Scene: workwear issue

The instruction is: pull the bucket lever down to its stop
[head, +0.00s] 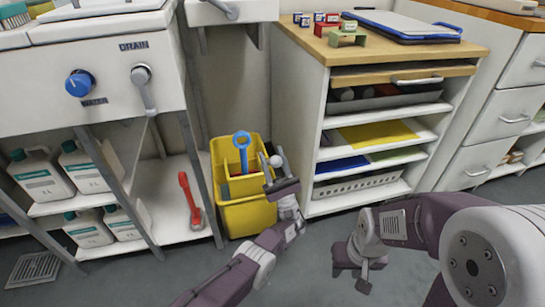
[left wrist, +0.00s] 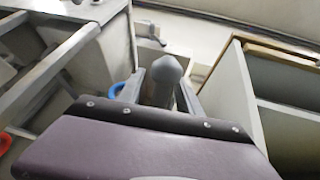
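The yellow bucket (head: 247,215) stands on the floor between the sink unit and the shelf cabinet. Its lever shows as a grey rounded knob (head: 275,161) at the bucket's upper right, and its stem below is mostly hidden by my gripper. In the left wrist view the grey knob (left wrist: 167,70) and part of its stem stand between my fingers. My left gripper (head: 274,163) is open around the lever, with a finger on each side; contact cannot be told. My right gripper (head: 362,268) hangs low over the floor, away from the bucket; its fingers are not clear.
A blue-handled tool (head: 242,148) stands in the bucket. A red-handled tool (head: 190,200) is on the lower shelf to the left, near white jugs (head: 42,172). The white shelf cabinet (head: 298,120) stands close on the right. The floor in front is clear.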

